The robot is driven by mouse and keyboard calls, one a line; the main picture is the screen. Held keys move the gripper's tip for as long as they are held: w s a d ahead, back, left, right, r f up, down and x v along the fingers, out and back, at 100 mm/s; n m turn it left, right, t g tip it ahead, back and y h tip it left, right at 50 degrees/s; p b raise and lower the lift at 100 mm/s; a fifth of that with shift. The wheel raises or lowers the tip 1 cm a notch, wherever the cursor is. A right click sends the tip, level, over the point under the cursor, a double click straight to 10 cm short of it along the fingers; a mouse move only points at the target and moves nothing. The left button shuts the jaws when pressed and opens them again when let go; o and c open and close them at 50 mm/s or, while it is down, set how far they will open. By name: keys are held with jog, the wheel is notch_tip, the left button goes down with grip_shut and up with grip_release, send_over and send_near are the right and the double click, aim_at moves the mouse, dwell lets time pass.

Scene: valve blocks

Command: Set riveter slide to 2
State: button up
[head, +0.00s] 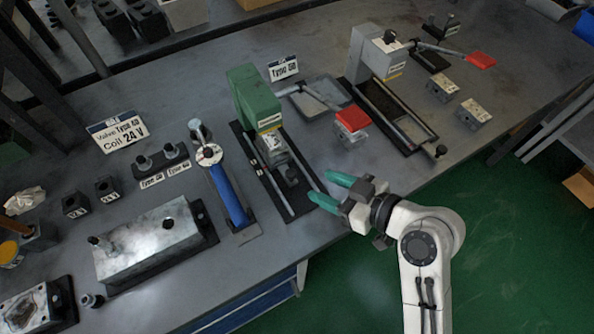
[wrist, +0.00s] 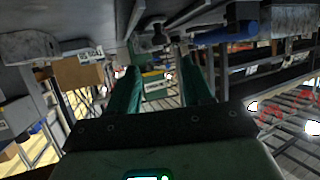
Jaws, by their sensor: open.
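A green press-like machine (head: 247,95) stands on a black base plate near the middle of the table in the head view. In front of it is a slide carriage (head: 279,155) on a rail, with a dark knob (head: 292,175) at its near end. A similar grey machine (head: 376,55) stands to the right with its own rail. I cannot tell which is the riveter, and no slide position numbers are readable. My gripper (head: 320,186) is open and empty, its green fingers near the front end of the green machine's base. The fingers also show in the wrist view (wrist: 163,80).
A blue-handled tool (head: 229,195) lies left of the green machine, beside a metal block (head: 150,245). A red-topped lever end (head: 352,120) is right of the carriage. The table's front edge runs under my wrist; green floor lies beyond.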

aim_at(293, 174)
jog(key=x, duration=0.9)
jog(key=shift+p, duration=0.4)
grip_shut()
